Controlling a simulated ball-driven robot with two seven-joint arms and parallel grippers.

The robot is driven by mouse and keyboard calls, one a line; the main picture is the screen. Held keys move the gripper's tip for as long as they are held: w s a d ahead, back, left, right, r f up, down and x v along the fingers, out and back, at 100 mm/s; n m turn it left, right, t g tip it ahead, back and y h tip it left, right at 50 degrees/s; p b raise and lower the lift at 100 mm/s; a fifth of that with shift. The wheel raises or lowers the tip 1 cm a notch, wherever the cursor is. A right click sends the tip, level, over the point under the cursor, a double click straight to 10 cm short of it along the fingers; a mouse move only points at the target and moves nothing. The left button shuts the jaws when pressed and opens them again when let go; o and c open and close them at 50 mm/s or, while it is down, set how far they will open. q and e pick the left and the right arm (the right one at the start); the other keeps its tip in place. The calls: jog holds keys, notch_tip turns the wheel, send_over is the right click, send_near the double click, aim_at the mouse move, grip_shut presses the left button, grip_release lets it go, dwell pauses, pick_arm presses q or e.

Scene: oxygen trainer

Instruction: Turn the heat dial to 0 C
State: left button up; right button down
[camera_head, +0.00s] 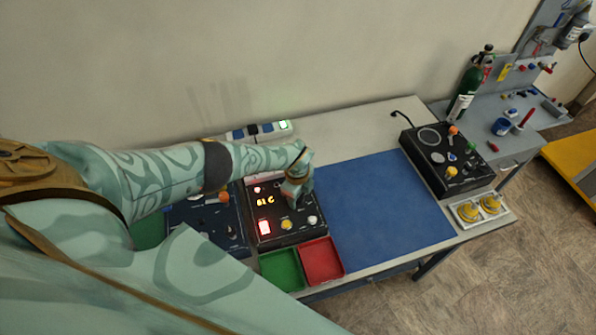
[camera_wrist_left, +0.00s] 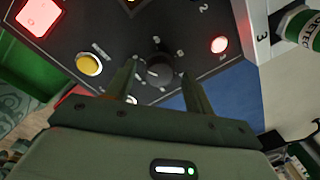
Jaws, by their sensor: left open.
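The black control box (camera_head: 268,232) sits on the table with lit orange digits (camera_head: 265,202) that are hard to read. My left gripper (camera_head: 292,199) is over the right part of this box and hides what is beneath it. In the left wrist view, a black round dial (camera_wrist_left: 159,68) with a pale pointer mark and small white markings around it lies between the two fingers of my left gripper (camera_wrist_left: 160,80). The fingers are open, one on each side of the dial. I cannot tell whether they touch it. My right gripper is out of view.
The box also carries a red lit button (camera_head: 264,228) and a yellow button (camera_head: 287,224). Green (camera_head: 281,270) and red (camera_head: 321,261) trays stand in front. A blue mat (camera_head: 385,205) lies clear to the right; another black box (camera_head: 446,160) stands beyond it.

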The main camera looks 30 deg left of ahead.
pick_arm(q)
notch_tip(320, 180, up, 8)
jog(key=p, duration=0.4)
jog(key=shift+s+a+p, duration=0.1)
jog(key=shift+p, duration=0.3)
notch_tip(320, 180, up, 8)
jog(key=p, duration=0.1)
jog(key=shift+s, duration=0.3)
